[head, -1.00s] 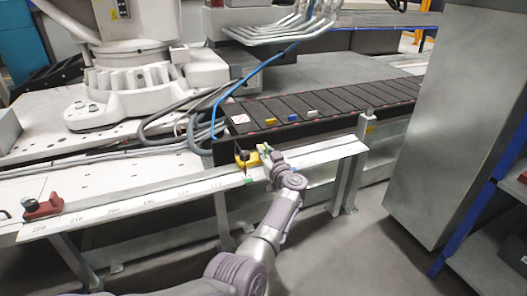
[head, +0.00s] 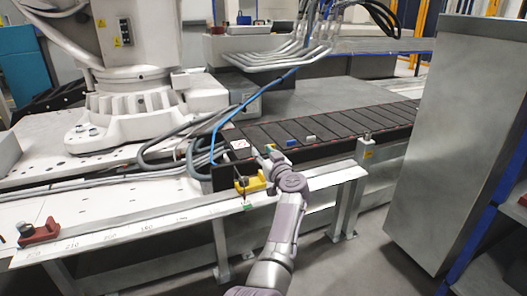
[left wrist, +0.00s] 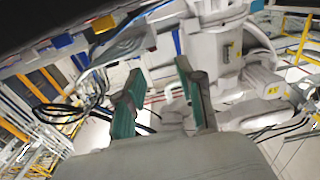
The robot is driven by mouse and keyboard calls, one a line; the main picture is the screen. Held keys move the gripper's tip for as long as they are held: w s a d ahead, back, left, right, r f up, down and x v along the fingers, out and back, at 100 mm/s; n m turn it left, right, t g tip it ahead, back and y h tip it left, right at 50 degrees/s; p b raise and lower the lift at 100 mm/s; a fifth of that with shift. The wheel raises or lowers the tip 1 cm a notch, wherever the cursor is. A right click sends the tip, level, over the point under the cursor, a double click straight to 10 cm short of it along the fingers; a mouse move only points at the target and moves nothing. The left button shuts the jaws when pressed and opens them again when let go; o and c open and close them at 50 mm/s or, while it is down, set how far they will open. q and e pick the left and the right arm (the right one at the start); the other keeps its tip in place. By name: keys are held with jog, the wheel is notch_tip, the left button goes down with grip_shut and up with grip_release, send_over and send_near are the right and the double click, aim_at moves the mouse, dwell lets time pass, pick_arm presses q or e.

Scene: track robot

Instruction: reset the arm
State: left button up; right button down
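My left gripper (head: 266,160) is at the near edge of the dark conveyor in the head view, just above and right of a yellow clamp (head: 252,184). In the left wrist view its two green-padded fingers (left wrist: 158,72) are spread apart with nothing held between them. A small yellow block is mostly hidden behind the fingertips. A blue block (head: 291,143) and a grey-blue block (head: 311,138) lie on the conveyor (head: 345,127) to the right. My right gripper is not in view.
A white metal table (head: 110,213) with a red clamp (head: 38,233) runs along the front left. A large white robot base (head: 140,115) and cables stand behind it. A tall grey cabinet (head: 455,130) is on the right. Grey floor lies between.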

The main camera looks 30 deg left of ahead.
pick_arm(q)
jog(key=shift+r, duration=0.65)
